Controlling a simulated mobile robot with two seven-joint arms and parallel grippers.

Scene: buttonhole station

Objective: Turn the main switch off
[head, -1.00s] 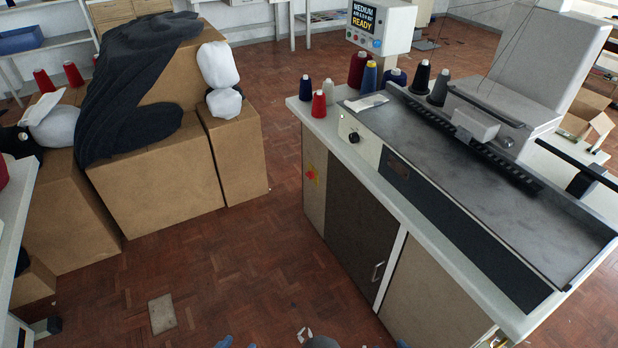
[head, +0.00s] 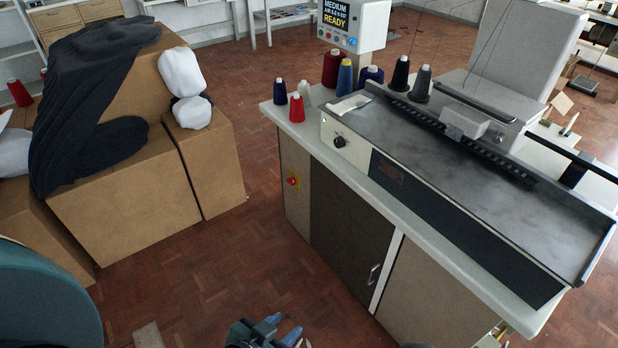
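The main switch (head: 292,181) is a small red knob on a yellow plate, on the light left panel of the machine's cabinet, below the worktop. It is in plain sight, but too small to read its position. My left gripper (head: 282,330) is at the bottom edge, low in front of the cabinet and well apart from the switch. Its two blue-tipped fingers are spread with a gap and nothing shows between them. Of my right gripper, at most a dark sliver shows at the bottom edge; its fingers cannot be made out.
The worktop (head: 300,128) carries thread cones and a long grey machine (head: 450,170) with a black knob (head: 339,142). A display (head: 350,22) reads "READY". Cardboard boxes (head: 120,205) with dark cloth stand left. Brick-patterned floor (head: 225,262) lies clear between boxes and cabinet.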

